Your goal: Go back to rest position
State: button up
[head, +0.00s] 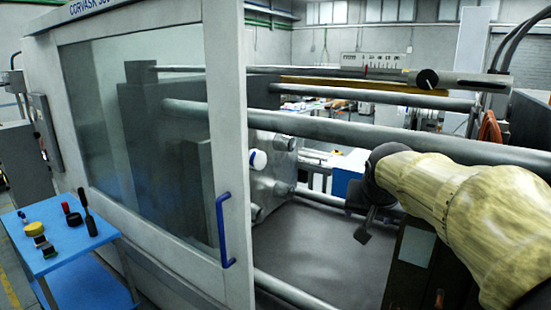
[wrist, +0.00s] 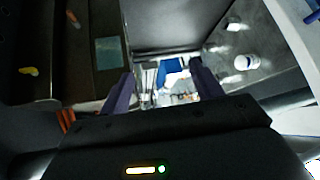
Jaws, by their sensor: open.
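My gripper (head: 367,222) is inside the machine's open bay at the right in the head view, at the end of my cloth-covered arm. It hangs over the dark floor of the bay, apart from the metal platen (head: 276,190). In the wrist view my gripper (wrist: 162,90) has its two fingers spread, with nothing between them. A white round part (head: 258,159) sits on the platen, left of my gripper; what looks like the same part is at upper right in the wrist view (wrist: 241,62).
The machine's windowed door (head: 227,150) with a blue handle (head: 223,230) stands left of the opening. Metal bars (head: 350,133) cross above and below the bay. A blue table (head: 65,250) with several small items stands at far left.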

jog(key=s+a+f+n+g, duration=0.2)
jog(key=s+f, duration=0.6)
jog(key=f, duration=0.4)
jog(key=s+a+f+n+g+y, duration=0.1)
jog(key=s+a+f+g, duration=0.1)
jog(key=s+f, duration=0.7)
notch_tip(320, 180, down, 4)
jog(key=shift+s+a+f+n+g+y, duration=0.15)
jog(key=shift+s+a+n+g+y, duration=0.2)
jog(key=shift+g, duration=0.25)
